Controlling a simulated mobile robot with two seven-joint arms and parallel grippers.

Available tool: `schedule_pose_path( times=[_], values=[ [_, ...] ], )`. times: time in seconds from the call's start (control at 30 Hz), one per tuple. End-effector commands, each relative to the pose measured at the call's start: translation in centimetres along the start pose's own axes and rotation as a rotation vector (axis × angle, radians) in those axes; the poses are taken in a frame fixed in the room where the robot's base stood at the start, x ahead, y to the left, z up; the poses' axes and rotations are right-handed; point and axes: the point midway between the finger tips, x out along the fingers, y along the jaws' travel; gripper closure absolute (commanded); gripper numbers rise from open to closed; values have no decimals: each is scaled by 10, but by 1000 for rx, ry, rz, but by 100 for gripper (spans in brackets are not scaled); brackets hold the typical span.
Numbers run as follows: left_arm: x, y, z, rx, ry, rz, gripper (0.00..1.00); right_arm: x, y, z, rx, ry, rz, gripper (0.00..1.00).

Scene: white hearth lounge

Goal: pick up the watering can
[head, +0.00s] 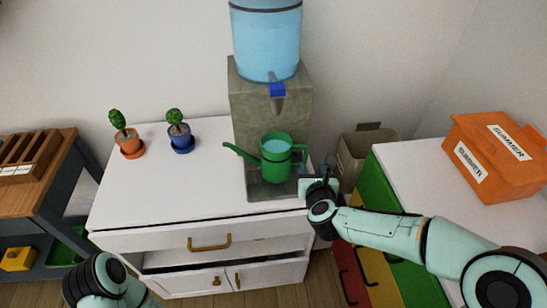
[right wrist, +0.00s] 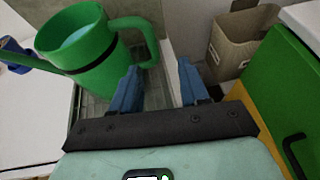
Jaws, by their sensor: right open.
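The green watering can (head: 276,165) stands upright on the base of the water dispenser, under its spout, with light blue water showing in its open top. Its spout points left and its handle points right. My right gripper (head: 319,172) is open and empty, just right of the handle. In the right wrist view the can (right wrist: 85,50) is at upper left. Its handle reaches close to the left finger of the gripper (right wrist: 158,88), and nothing sits between the fingers. My left gripper is not in view; only part of my left arm shows at lower left.
The stone-like dispenser (head: 240,110) with a blue bottle stands on a white cabinet (head: 130,195). Potted plants in orange (head: 131,145) and blue (head: 180,138) pots stand to its left. A cardboard bin (head: 358,150) and an orange box (head: 490,160) on another cabinet are at right.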

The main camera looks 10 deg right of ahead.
Motion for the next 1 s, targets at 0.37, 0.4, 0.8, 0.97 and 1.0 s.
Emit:
schedule_pose_path(
  times=[0.37, 0.4, 0.8, 0.97, 1.0],
  values=[
    [-1, 0, 0, 0, 0, 0, 57, 36, 3, 0, -1, 1, 2, 55],
    [-1, 0, 0, 0, 0, 0, 57, 41, 4, 0, -1, 2, 2, 55],
    [-3, 0, 2, 0, -5, -1, 57, 79, 8, 2, -3, 1, 1, 55],
    [-3, 0, 2, 0, -5, -1, 57, 79, 8, 2, -4, 0, 1, 59],
    [-3, 0, 2, 0, -5, -1, 57, 79, 8, 2, -3, 0, 1, 72]
  ],
)
